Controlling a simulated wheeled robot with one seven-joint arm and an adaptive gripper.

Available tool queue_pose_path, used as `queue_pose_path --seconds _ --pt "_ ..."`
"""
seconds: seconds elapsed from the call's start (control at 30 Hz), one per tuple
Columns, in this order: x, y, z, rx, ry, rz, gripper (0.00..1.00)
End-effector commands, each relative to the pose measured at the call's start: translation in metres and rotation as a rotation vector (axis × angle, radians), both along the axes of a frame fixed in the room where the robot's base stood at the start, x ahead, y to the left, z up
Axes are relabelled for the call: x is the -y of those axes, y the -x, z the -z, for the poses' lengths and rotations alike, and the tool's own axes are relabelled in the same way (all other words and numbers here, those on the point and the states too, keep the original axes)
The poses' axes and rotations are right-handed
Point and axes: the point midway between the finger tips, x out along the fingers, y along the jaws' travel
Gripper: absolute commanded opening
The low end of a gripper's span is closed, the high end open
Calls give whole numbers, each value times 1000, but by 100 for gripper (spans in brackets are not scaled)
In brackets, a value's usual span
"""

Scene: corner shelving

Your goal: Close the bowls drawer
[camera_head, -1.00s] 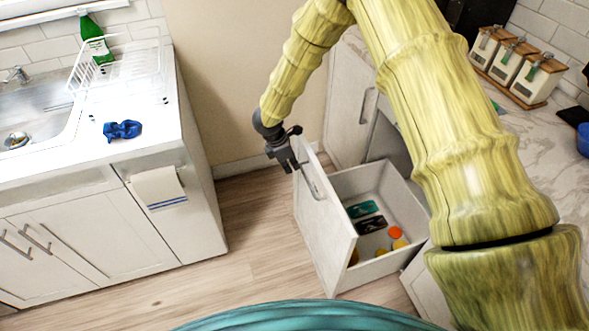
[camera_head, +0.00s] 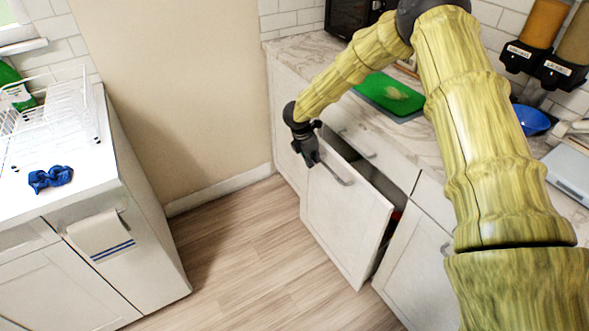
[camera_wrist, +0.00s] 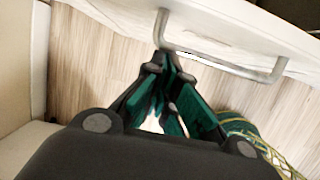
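The drawer (camera_head: 343,222) has a white front with a metal bar handle (camera_head: 335,173). It stands partly open, with a dark gap along its top and right side. A bit of something red shows in the gap; the rest of the inside is hidden. My gripper (camera_head: 311,161) is at the upper left of the drawer front, beside the left end of the handle. In the wrist view, the fingers (camera_wrist: 168,58) come together at the tips just under the handle (camera_wrist: 220,62). They look shut with nothing between them; I cannot tell whether they touch the handle or front.
A marble counter (camera_head: 300,52) runs above the drawer, with a green board (camera_head: 389,95) and a blue bowl (camera_head: 531,119). A closed cabinet door (camera_head: 425,262) is at the right. A white counter unit (camera_head: 120,220) stands left. The wooden floor (camera_head: 240,245) between is clear.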

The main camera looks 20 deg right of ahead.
Motion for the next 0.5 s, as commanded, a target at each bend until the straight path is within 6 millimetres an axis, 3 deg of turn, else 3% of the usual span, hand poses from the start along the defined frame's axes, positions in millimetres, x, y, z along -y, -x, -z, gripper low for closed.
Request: queue_pose_path --seconds 0.2,0.5 --pt "46 -12 1 1 -1 5 0" --pt "77 -21 1 0 -1 1 0"
